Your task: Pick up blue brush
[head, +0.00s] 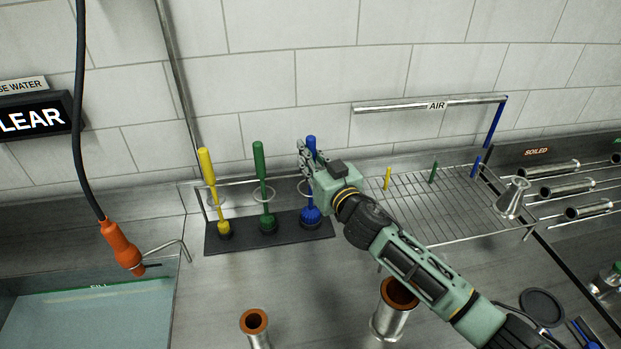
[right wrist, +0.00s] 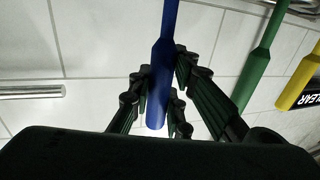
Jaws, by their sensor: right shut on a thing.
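The blue brush (head: 311,213) stands upright at the right end of the brush rack (head: 222,243), its handle rising through a ring. My right gripper (head: 308,158) is at the upper part of its handle, coming from the right. In the right wrist view, the blue handle (right wrist: 160,70) lies between the fingers (right wrist: 160,92), which are shut on it. The brush's bristle end is in the rack's dark base. My left gripper is not in view.
A green brush (head: 259,165) and a yellow brush (head: 207,168) stand left of the blue one. An orange nozzle (head: 120,245) hangs at left above a water basin (head: 90,315). A wire drying rack (head: 440,200) is at right. Two metal tubes with orange-brown rims (head: 254,322) (head: 395,310) stand in front.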

